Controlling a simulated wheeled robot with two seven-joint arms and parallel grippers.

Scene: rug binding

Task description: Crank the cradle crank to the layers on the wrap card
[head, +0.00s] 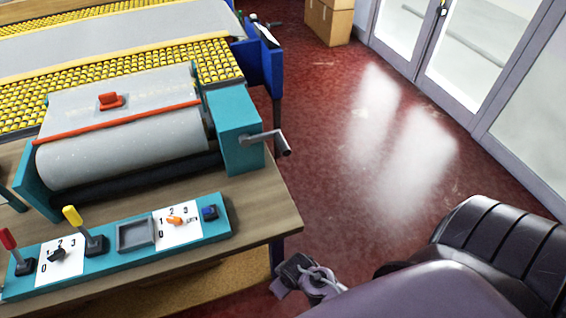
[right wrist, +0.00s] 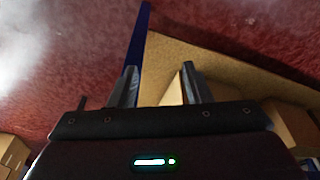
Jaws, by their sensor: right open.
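The cradle crank (head: 270,139) is a grey bent handle on the right side of the teal cradle housing (head: 235,125). The cradle holds a wide grey roll (head: 125,145) with a red bar across it and a small red block on top. The control panel has two white numbered cards, one with an orange pointer (head: 175,220) and one with a black knob (head: 58,254). I cannot tell which is the wrap card. My right gripper (head: 298,278) is below and apart from the crank, off the table corner. In the right wrist view its fingers (right wrist: 160,85) are apart and empty.
A yellow lever (head: 72,216) and a red lever (head: 8,240) stand on the teal panel (head: 110,262). The wooden table edge (head: 270,225) lies between my right gripper and the crank. Red floor (head: 340,190) is clear to the right. Cardboard boxes (head: 328,20) stand at the back.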

